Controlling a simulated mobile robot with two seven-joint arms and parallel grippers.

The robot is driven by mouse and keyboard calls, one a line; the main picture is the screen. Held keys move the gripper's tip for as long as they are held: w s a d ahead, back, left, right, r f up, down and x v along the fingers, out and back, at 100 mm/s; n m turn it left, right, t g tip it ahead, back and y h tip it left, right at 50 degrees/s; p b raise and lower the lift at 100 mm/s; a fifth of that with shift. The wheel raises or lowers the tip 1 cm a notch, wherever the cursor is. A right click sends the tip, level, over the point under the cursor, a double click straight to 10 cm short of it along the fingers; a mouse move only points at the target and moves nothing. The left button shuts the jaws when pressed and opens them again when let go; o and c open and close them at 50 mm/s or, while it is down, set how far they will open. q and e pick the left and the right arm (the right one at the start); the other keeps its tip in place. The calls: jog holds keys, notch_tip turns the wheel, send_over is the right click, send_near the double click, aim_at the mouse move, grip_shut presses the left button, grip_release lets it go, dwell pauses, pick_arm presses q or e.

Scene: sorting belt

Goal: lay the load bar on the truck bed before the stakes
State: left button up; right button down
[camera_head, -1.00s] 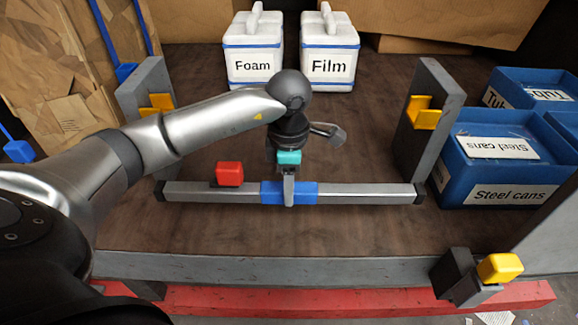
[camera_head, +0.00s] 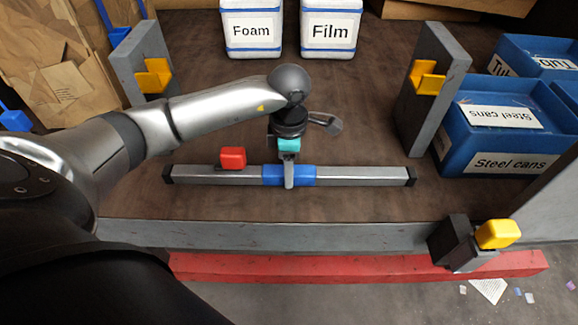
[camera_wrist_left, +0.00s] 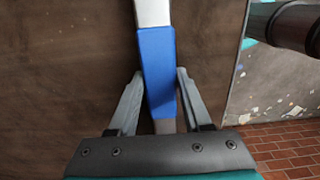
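The load bar (camera_head: 350,176) is a long grey bar with black ends, a blue middle sleeve and a red block (camera_head: 232,157) on its left half. It lies level across the truck bed (camera_head: 300,205), on the near side of the two stakes. I cannot tell whether its underside touches the bed. The left stake (camera_head: 126,68) and right stake (camera_head: 420,110) are grey uprights with yellow hooks. My left gripper (camera_head: 289,182) is over the bar's middle. In the left wrist view its fingers (camera_wrist_left: 158,80) press both sides of the blue sleeve (camera_wrist_left: 156,65). My right gripper is out of view.
White boxes labelled Foam (camera_head: 251,45) and Film (camera_head: 330,45) stand at the back. Blue bins (camera_head: 452,143) stand right of the right stake. A yellow-topped dark latch (camera_head: 498,234) sits at the front right, by the grey bed edge (camera_head: 300,235) and red beam (camera_head: 320,268).

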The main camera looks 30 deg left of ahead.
pick_arm(q)
jog(key=o, duration=0.4)
jog(key=shift+r, duration=0.1)
notch_tip(320, 180, up, 12)
dwell(0.5)
